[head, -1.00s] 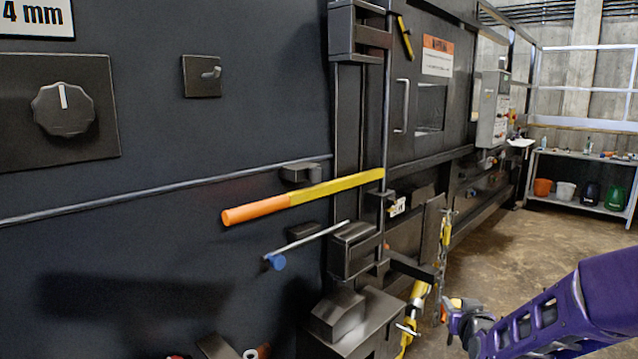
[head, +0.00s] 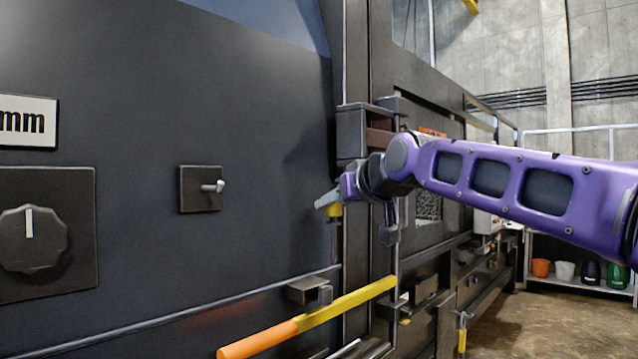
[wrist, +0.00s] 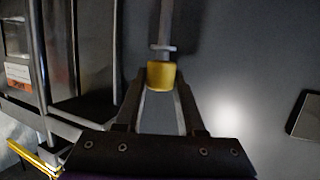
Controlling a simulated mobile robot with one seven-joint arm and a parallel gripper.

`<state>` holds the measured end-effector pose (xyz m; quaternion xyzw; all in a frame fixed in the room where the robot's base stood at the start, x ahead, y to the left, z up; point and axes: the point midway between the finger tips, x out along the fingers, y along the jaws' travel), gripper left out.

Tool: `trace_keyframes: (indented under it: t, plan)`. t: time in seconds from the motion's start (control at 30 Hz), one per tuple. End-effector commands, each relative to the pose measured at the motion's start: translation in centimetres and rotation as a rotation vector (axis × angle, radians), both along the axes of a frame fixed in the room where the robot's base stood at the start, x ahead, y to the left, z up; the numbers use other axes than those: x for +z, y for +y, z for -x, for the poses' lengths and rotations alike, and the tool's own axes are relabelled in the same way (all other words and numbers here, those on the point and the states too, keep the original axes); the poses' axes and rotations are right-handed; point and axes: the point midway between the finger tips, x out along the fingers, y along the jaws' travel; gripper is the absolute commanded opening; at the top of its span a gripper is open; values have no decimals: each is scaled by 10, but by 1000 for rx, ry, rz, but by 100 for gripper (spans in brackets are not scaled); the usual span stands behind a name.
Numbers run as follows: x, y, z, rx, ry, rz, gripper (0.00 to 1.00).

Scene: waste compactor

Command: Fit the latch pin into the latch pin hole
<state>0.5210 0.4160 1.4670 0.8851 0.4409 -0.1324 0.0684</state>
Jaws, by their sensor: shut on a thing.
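In the wrist view, my gripper (wrist: 160,92) is shut on a yellow knob with a grey metal shaft pointing away from the fingers; I take this to be the latch pin (wrist: 160,75). A small yellow piece of the pin (head: 334,210) shows beneath the fingers. The shaft is mostly hidden there. I cannot make out the latch pin hole in either view.
The long orange and yellow lever (head: 310,318) slants across below my gripper. A dark block (head: 310,290) sits above it on the wall. The wall panel carries a small switch (head: 201,188) and a round dial (head: 32,237). The wall between them and my gripper is clear.

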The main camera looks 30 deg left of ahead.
Motion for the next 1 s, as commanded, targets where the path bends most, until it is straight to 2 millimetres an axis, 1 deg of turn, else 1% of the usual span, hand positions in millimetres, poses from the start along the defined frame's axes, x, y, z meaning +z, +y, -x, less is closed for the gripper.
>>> trace_keyframes:
  t: [0.03,0.1,0.27,0.73,1.0]
  plan:
    - [13,0,8,12,-2,-2,0]
    - [24,2,17,25,-1,-2,0]
    - [32,2,25,36,1,0,0]
    - [31,0,26,35,1,-1,0]
    - [8,1,26,37,2,0,0]
